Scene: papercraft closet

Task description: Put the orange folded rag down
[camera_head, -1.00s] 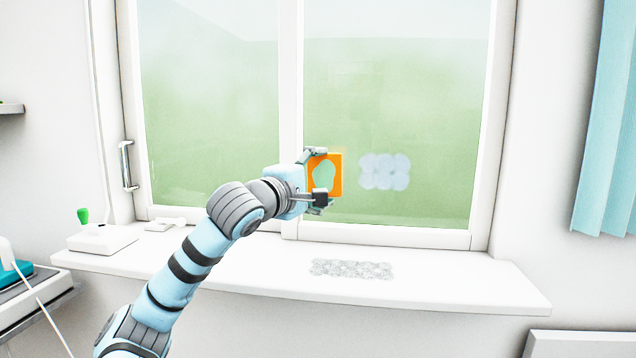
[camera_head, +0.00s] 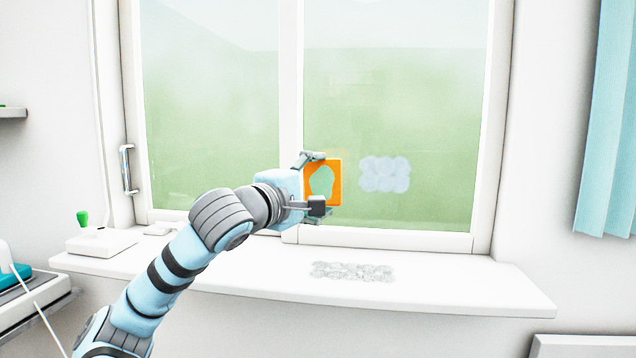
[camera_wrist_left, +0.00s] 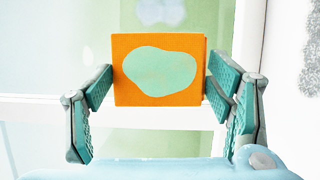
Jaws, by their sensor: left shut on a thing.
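The orange folded rag (camera_head: 336,183) is a flat square with a pale green rounded patch in its middle. It stands upright in front of the window, above the sill. My left gripper (camera_head: 318,186) is shut on it, one finger at its top edge and one at its bottom edge in the head view. In the left wrist view the rag (camera_wrist_left: 125,90) sits between the two teal finger pads of the left gripper (camera_wrist_left: 158,90), gripped at its side edges. My right gripper is not in view.
A whitish smudge (camera_head: 385,174) marks the window pane right of the rag. A grey speckled patch (camera_head: 352,271) lies on the white sill (camera_head: 450,285). A white box with a green knob (camera_head: 100,242) stands at the sill's left end. The sill's right part is clear.

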